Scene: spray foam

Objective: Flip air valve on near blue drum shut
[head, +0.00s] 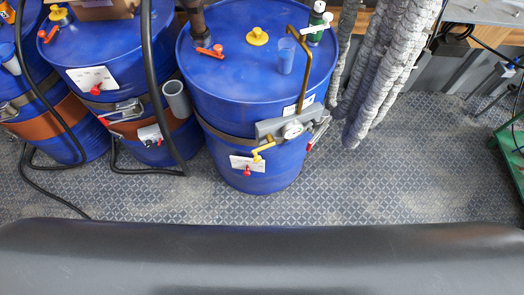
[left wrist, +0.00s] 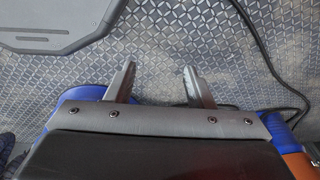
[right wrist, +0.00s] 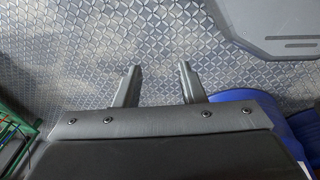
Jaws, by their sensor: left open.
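The near blue drum (head: 245,105) stands upright on the floor at the top middle of the head view. On its front is a grey bracket with a round gauge (head: 292,130). A yellow-handled valve (head: 263,149) sits at the bracket's left end, its lever bent downward. A red-handled valve (head: 210,50) lies on the drum's lid. My left gripper (left wrist: 159,68) is open and empty above the floor. My right gripper (right wrist: 159,66) is apart-fingered and empty above the floor, with a blue drum edge (right wrist: 245,97) beyond it. Neither gripper shows in the head view.
Two more blue drums (head: 105,60) stand to the left, with black hoses (head: 155,90) hanging by them and lying on the floor. Grey wrapped hoses (head: 375,80) hang right of the near drum. A green frame (head: 508,160) is at far right. The floor (head: 400,180) in front is clear.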

